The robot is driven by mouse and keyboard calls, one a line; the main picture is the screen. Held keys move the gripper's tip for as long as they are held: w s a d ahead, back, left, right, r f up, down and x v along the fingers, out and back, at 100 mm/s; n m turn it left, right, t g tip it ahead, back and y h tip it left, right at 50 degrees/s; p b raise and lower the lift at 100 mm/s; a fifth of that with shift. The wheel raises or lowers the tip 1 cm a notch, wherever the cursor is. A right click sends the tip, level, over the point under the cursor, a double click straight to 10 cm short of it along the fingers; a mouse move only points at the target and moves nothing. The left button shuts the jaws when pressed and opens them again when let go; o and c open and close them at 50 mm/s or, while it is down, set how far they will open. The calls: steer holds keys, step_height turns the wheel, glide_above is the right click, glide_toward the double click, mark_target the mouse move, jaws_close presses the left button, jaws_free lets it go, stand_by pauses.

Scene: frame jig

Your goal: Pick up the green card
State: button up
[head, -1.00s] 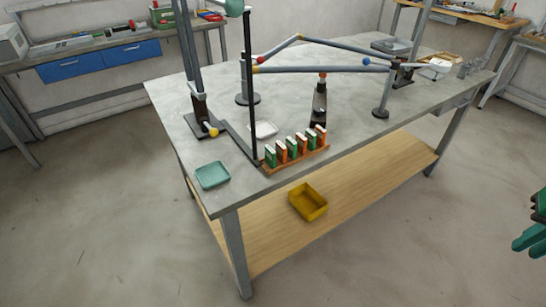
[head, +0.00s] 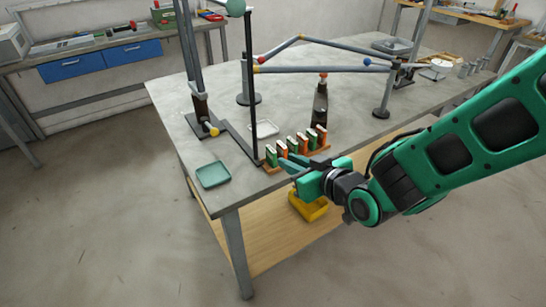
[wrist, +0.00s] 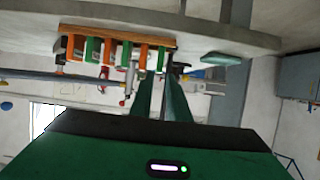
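A row of upright green and orange cards stands in a brown wooden rack (head: 270,171) at the table's front edge. A green card (head: 271,155) is at the left end of the row, and other green cards alternate with orange ones (head: 282,149). In the wrist view the scene is upside down; the rack (wrist: 120,34) is at the top, with a green card (wrist: 92,49) among the orange ones. My gripper (head: 286,162) reaches in from the right, in front of the rack's left part, and partly hides it. Its fingers (wrist: 160,76) look apart with nothing between them.
A teal tray (head: 213,174) lies left of the rack, and a white dish (head: 264,129) behind it. A dark post (head: 250,90) rises close to the rack's left end. A dark stand (head: 320,103) is behind the rack. A yellow bin (head: 309,208) sits on the lower shelf.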

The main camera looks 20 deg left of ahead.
mark_target(275, 152)
steer(key=x, duration=0.5)
steer(key=shift+r+x, duration=0.15)
steer(key=shift+x, duration=1.2)
steer(key=shift+r+x, duration=0.2)
steer(key=shift+x, duration=1.1)
steer(key=shift+w, duration=0.15)
jaws_close()
